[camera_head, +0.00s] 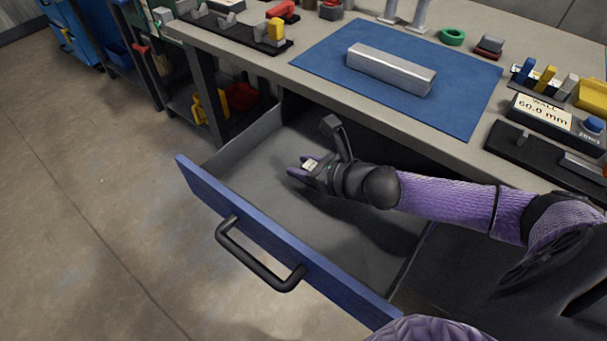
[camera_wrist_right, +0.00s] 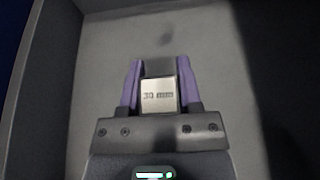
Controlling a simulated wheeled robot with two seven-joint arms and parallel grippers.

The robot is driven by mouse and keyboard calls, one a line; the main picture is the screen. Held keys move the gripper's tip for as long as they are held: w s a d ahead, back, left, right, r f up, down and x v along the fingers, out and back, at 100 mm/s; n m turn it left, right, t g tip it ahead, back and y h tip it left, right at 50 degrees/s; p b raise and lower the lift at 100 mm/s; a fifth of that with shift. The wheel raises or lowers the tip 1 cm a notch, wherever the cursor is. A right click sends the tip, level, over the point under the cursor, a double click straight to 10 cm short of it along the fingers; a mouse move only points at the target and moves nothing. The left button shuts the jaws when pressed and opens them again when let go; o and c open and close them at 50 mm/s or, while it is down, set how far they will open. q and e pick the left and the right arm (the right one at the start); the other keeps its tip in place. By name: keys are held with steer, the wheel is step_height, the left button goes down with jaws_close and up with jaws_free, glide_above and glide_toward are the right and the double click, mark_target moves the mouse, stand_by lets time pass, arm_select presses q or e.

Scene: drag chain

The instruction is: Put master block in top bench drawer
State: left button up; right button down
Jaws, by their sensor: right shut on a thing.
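The master block (camera_wrist_right: 158,95) is a small pale metal block marked "30 mm". In the right wrist view it sits between the two purple fingers of my right gripper (camera_wrist_right: 160,85), which is shut on it. In the head view the block (camera_head: 309,164) shows small at the tip of my right gripper (camera_head: 304,170). The gripper is inside the open top bench drawer (camera_head: 250,175), over its grey floor. I cannot tell whether the block touches the floor. The drawer has a blue front and a dark handle (camera_head: 258,262). My left gripper is not in view.
The bench top above holds a blue mat (camera_head: 450,112) with a long metal bar (camera_head: 390,70). A display reading "60.0 mm" (camera_head: 543,111) and several small tools stand at the right. The drawer floor around the gripper looks empty. The drawer walls surround my right gripper.

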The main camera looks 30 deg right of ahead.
step_height(320, 180, down, 2)
steer(key=shift+f, duration=0.1)
steer(key=shift+r, duration=0.3)
steer(key=shift+f, duration=0.25)
steer(key=shift+c, duration=1.4)
jaws_free()
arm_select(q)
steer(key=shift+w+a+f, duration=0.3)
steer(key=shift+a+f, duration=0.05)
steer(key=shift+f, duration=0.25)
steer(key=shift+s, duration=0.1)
